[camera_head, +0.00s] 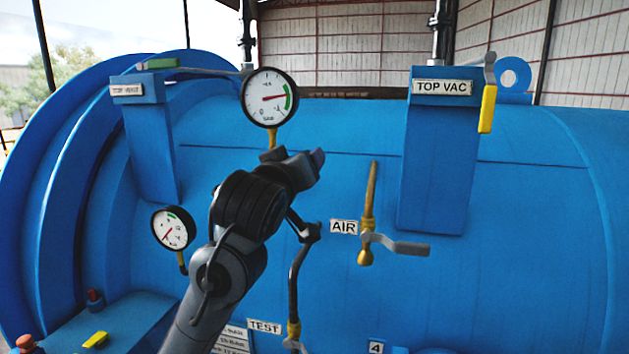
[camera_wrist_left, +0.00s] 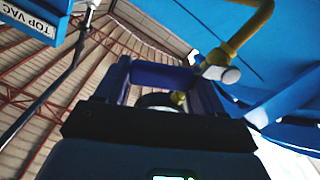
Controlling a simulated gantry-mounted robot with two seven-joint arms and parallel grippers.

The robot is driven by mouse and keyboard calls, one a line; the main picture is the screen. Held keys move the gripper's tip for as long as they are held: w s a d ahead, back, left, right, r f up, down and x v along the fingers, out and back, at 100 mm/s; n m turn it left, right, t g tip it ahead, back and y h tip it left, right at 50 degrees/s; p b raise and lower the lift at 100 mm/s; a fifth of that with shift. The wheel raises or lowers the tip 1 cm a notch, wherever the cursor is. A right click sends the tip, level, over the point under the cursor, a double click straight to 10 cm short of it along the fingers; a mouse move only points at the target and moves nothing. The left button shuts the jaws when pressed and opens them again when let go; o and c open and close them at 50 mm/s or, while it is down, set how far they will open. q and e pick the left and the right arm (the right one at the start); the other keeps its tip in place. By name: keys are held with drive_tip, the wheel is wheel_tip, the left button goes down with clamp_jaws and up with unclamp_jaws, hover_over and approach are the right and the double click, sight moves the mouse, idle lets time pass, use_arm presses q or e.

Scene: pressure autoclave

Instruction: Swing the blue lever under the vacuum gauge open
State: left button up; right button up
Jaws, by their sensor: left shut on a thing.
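The vacuum gauge (camera_head: 269,97) is a round white dial with a green band, on a brass stem. My left gripper (camera_head: 303,167) is just below it, in front of the tank, and covers the valve and blue lever there in the head view. In the left wrist view a dark blue bar, apparently the blue lever (camera_wrist_left: 163,75), spans between the fingers of my left gripper (camera_wrist_left: 163,92), which is shut on it. A brass pipe (camera_wrist_left: 247,32) and pale valve body (camera_wrist_left: 221,72) are beside it. The lever's exact angle cannot be told. My right gripper is not in view.
A smaller gauge (camera_head: 173,228) is at left. The AIR valve's grey lever (camera_head: 398,245) points right, and a TEST pipe (camera_head: 294,285) stands below my gripper. TOP VAC post (camera_head: 437,160) has a yellow-handled lever (camera_head: 487,108). A green-handled lever (camera_head: 163,63) tops the left post.

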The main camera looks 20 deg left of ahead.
use_arm(q)
drive_tip(key=a+r+n, duration=0.1)
drive_tip(key=n, duration=0.1)
drive_tip(key=r+n, duration=0.1)
drive_tip(key=shift+s+a+r+n, duration=0.2)
drive_tip(key=shift+a+r+n, duration=0.05)
drive_tip(key=shift+a+n, duration=0.15)
drive_tip(key=a+n+p, duration=0.1)
drive_tip(key=n, duration=0.1)
drive_tip(key=a+r+n+p, duration=0.1)
drive_tip(key=a+n, duration=0.1)
drive_tip(key=n, duration=0.1)
drive_tip(key=s+a+r+n+p, duration=0.1)
drive_tip(key=a+n, duration=0.1)
drive_tip(key=shift+n, duration=0.3)
drive_tip(key=shift+s+a+n, duration=0.15)
drive_tip(key=shift+a+n, duration=0.65)
drive_tip(key=shift+n, duration=0.2)
drive_tip(key=o, duration=1.2)
drive_tip(key=shift+f, duration=0.1)
drive_tip(key=shift+c, duration=0.2)
drive_tip(key=shift+s, duration=0.15)
drive_tip(key=s+d, duration=0.2)
drive_tip(key=s, duration=0.8)
drive_tip(key=shift+s+b, duration=0.2)
drive_tip(key=shift+b, duration=0.25)
